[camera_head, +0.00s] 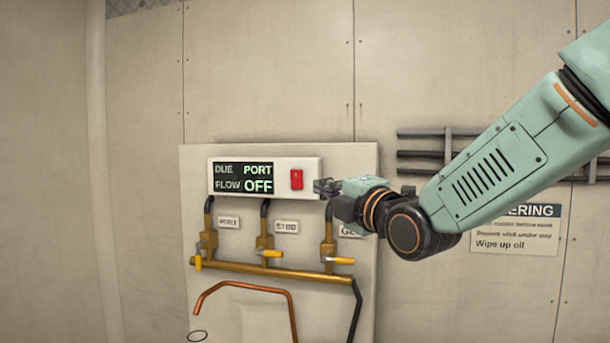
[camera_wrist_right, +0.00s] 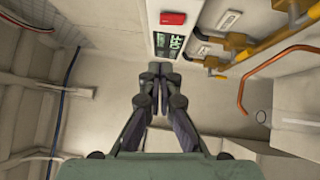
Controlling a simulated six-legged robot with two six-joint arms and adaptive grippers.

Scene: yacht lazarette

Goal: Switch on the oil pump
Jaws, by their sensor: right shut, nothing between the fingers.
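The oil pump's control box (camera_head: 283,164) is a white unit on a pale wall panel. Its dark display (camera_head: 241,178) reads DUE PORT, FLOW OFF. A red rocker switch (camera_head: 296,180) sits to the right of the display. My right gripper (camera_head: 320,186) is shut and empty, just right of the switch, near the box's right edge; I cannot tell whether it touches the box. In the right wrist view the shut fingers (camera_wrist_right: 158,72) point toward the box, with the red switch (camera_wrist_right: 173,18) beyond them. My left gripper is not in view.
Below the box, three brass valves with yellow handles (camera_head: 271,254) stand on a brass manifold (camera_head: 290,273). A copper pipe (camera_head: 245,285) and a black hose (camera_head: 356,310) hang lower. A printed sign (camera_head: 516,230) and grey rails (camera_head: 420,143) are at the right. The left wall is bare.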

